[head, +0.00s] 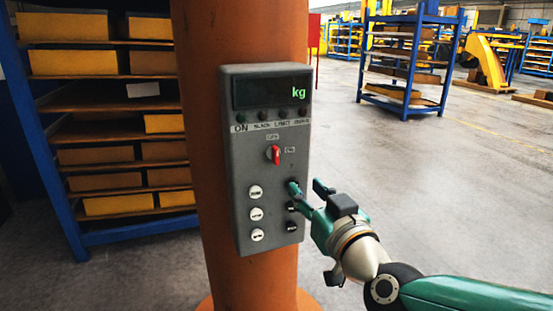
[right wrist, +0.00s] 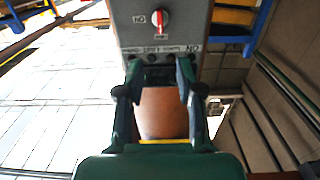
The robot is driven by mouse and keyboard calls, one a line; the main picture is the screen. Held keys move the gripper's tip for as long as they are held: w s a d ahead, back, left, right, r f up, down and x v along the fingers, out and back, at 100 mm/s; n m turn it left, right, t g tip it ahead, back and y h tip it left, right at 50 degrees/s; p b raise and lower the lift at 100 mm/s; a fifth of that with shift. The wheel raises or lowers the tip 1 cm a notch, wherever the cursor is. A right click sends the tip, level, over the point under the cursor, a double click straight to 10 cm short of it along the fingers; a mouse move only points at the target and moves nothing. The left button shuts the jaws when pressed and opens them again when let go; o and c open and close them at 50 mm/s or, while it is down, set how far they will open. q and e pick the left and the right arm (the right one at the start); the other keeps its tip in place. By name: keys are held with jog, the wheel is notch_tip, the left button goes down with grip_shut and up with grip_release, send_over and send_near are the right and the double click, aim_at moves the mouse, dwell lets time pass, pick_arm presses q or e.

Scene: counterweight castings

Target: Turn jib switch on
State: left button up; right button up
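The jib switch (head: 275,154) is a red rotary handle on a grey control box (head: 240,190) fixed to an orange column (head: 240,30). Its handle looks upright, in line with the label above it; the ON label (head: 290,149) is to its right. The switch also shows in the right wrist view (right wrist: 160,21), upside down, above the fingers. My right gripper (head: 307,188) is open and empty, below and right of the switch and apart from it. One finger overlaps the box's right side in the head view; contact there cannot be told. My left gripper is not in view.
White buttons (head: 256,214) and black buttons (head: 292,227) sit low on the box, the black ones close to my right gripper. A display (head: 271,92) reads kg. A blue rack (head: 62,200) with yellow bins stands left.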

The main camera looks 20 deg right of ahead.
aim_at(277, 156)
jog(key=w, duration=0.5)
jog(key=w+p, duration=0.1)
jog(key=w, duration=0.4)
jog(key=w+p, duration=0.1)
jog(key=w, duration=0.5)
jog(key=shift+w+a+f, duration=0.1)
jog(key=shift+a, duration=0.2)
